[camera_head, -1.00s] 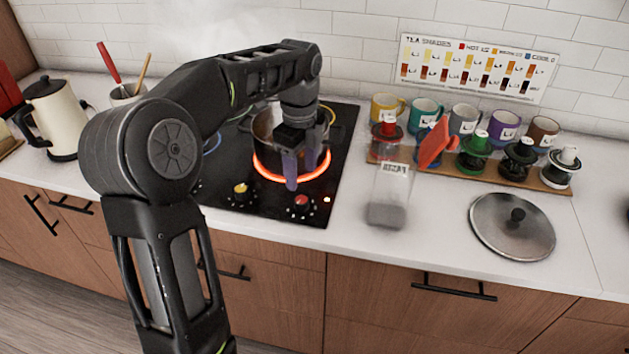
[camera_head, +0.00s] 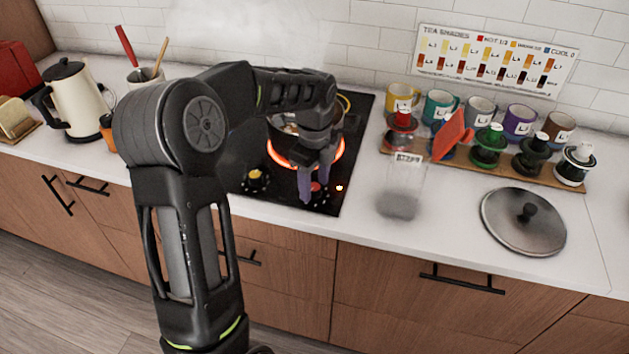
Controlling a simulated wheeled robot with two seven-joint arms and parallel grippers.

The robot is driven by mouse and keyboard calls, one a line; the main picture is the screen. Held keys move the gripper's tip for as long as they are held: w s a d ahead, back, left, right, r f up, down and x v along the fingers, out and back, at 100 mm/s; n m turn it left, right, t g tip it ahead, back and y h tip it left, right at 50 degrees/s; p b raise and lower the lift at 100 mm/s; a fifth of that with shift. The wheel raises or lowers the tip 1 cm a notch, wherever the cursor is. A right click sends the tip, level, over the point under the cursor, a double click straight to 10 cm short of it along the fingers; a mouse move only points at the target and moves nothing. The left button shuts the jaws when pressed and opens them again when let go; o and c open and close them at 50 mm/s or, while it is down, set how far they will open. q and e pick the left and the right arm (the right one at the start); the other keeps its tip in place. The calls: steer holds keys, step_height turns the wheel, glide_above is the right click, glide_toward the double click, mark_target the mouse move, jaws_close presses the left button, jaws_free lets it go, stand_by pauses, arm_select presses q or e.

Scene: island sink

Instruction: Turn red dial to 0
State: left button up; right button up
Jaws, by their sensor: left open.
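The red dial (camera_head: 316,187) sits near the front right of the black cooktop (camera_head: 283,199). Only part of it shows, between the purple fingers of my left gripper (camera_head: 314,190). The left gripper is open and points down, one finger on each side of the dial in this view. I cannot tell whether the fingers touch it. The dial's setting is too small to read. The burner ring (camera_head: 275,158) behind glows orange-red around the pot (camera_head: 283,124), which my arm partly hides. A small light (camera_head: 339,188) glows right of the dial. My right gripper is not in view.
A yellow dial (camera_head: 256,179) is left of the gripper. Mugs and drippers line a wooden board (camera_head: 548,179). A kettle (camera_head: 75,100) stands at left. The front counter is free.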

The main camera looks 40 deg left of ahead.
arm_select(q)
steer(key=shift+f, duration=0.1)
steer(key=shift+c, duration=0.5)
jaws_close()
